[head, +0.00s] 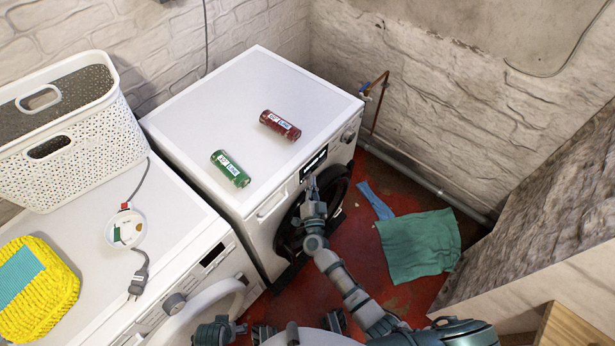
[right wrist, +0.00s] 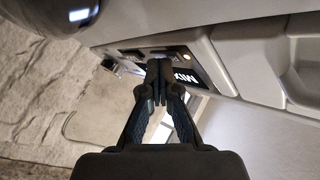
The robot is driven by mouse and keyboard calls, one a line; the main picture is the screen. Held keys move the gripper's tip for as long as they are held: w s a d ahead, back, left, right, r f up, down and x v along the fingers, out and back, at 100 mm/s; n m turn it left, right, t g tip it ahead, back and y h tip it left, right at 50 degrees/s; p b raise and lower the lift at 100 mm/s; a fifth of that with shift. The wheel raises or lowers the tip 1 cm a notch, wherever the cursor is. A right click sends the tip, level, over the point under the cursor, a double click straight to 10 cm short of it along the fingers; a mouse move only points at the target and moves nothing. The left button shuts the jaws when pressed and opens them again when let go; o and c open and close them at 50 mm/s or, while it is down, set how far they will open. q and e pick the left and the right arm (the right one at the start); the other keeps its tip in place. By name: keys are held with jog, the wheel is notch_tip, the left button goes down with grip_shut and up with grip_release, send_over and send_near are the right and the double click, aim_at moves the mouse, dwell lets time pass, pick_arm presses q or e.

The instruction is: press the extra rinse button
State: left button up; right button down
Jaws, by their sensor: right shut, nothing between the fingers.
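The white washing machine (head: 240,95) with the dark round door (head: 292,225) stands in the middle of the head view. Its front control panel has a dark display (head: 314,162), with white lettering in the right wrist view (right wrist: 184,77). My right gripper (head: 312,178) is shut and empty, pointing at the panel just by the display. In the right wrist view its fingertips (right wrist: 159,66) overlap the panel; I cannot tell whether they touch it. The extra rinse button cannot be made out. A grey-teal part at the bottom edge may be my left gripper (head: 218,330); its fingers are unclear.
Green (head: 230,168) and red (head: 280,125) cans lie on the machine top. A second white machine (head: 165,225) at left carries a white basket (head: 75,140) and yellow cloth (head: 50,300). A green cloth (head: 420,243) lies on the red floor.

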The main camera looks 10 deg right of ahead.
jog(key=shift+s+d+p, duration=0.35)
jog(key=shift+s+d, duration=0.1)
jog(key=shift+d, duration=0.3)
jog(key=shift+f, duration=0.1)
jog(key=s+d+p, duration=0.1)
jog(key=s, duration=0.1)
jog(key=s+d+p, duration=0.1)
jog(key=s+d, duration=0.1)
dwell(0.4)
dwell(0.8)
